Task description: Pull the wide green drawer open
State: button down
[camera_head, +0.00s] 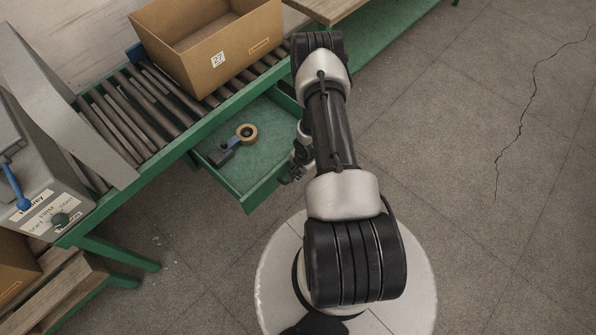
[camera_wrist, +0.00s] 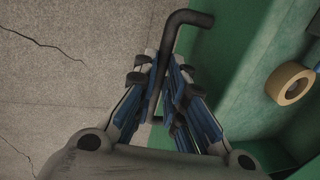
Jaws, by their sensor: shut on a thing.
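The wide green drawer (camera_head: 267,188) stands pulled out from under the roller conveyor, with its inside showing. In the wrist view, its green front wall (camera_wrist: 216,58) is beside my fingers. My gripper (camera_head: 297,166) is at the drawer's front, partly hidden behind my arm in the head view. In the wrist view, my gripper (camera_wrist: 165,78) is shut on the dark bar handle (camera_wrist: 188,18), whose bent end shows beyond the fingers. A tape dispenser with a tan roll (camera_head: 246,132) lies in the drawer; the roll also shows in the wrist view (camera_wrist: 290,84).
An open cardboard box (camera_head: 215,65) stands on the roller conveyor (camera_head: 135,108) above the drawer. A grey machine with a labelled panel (camera_head: 45,208) is at the left. A wooden pallet (camera_head: 62,290) is below it. The cracked floor (camera_head: 470,190) at the right is clear.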

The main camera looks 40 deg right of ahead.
jog(key=c, duration=1.7)
grip_release()
jog(key=shift+o, duration=0.2)
notch_tip(320, 180, up, 12)
jog(key=s, duration=0.2)
jog(key=shift+s, duration=0.15)
jog(key=shift+d+f, duration=0.1)
